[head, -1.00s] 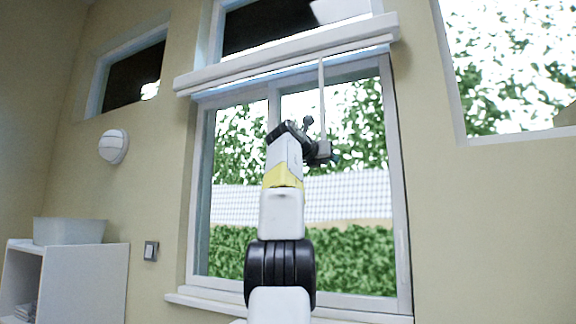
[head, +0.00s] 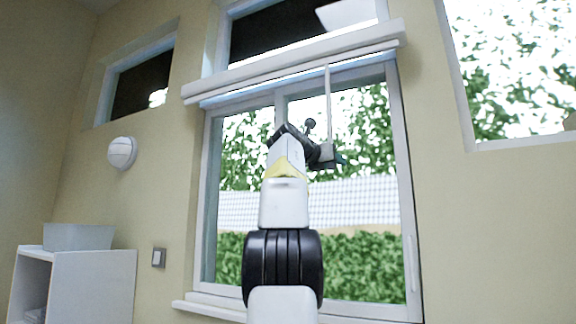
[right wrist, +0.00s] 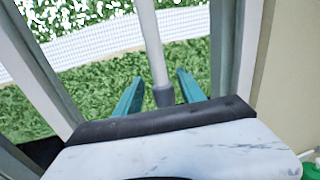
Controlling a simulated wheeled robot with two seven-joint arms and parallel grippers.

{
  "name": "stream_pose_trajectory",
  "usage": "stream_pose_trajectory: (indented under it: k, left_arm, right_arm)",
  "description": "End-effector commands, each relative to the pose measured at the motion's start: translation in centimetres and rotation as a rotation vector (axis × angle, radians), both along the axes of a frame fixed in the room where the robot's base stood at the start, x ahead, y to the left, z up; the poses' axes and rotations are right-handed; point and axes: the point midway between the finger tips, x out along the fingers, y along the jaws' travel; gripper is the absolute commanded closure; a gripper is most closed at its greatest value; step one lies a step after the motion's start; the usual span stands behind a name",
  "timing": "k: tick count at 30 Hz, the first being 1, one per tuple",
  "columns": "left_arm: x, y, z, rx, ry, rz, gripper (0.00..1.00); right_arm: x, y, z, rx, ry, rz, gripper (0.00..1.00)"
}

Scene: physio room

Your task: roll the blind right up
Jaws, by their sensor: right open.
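The blind's long white housing (head: 290,66) runs across the top of the window. Only a thin pale strip (head: 290,80) shows under it, and the glass below is uncovered. A thin white wand (head: 328,105) hangs from the housing's right part. My right gripper (head: 338,161) is raised in front of the window at the wand's lower end. In the right wrist view, the wand's grey end piece (right wrist: 163,95) sits between the two open teal fingers of my right gripper (right wrist: 160,92), with gaps on both sides. My left gripper is not in view.
The window frame (head: 402,180) and sill (head: 370,309) surround the glass. A white shelf unit (head: 95,285) with a pale tub (head: 78,237) stands at the left. A round white wall fitting (head: 122,153) and a switch (head: 158,257) are on the wall.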

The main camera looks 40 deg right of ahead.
Motion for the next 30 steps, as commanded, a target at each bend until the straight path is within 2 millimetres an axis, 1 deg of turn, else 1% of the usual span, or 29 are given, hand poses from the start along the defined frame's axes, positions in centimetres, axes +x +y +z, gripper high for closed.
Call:
stream_pose_trajectory:
  k: [3,7,15,21,30]
  left_arm:
    - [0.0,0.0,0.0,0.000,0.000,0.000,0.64]
    - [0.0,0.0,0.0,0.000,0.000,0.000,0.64]
    - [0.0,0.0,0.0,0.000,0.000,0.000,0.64]
    - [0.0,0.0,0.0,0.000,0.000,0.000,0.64]
    - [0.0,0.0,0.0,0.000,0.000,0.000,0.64]
  right_arm:
    - [-0.6,0.7,-0.3,0.007,-0.001,0.007,0.53]
    - [-0.9,2.4,-0.2,0.007,-0.003,0.008,0.53]
    - [-1.8,4.7,-0.3,0.005,-0.002,0.005,0.53]
    - [-2.1,5.4,-0.3,0.002,-0.003,0.003,0.53]
    - [-2.1,5.4,-0.3,0.002,-0.003,0.002,0.53]
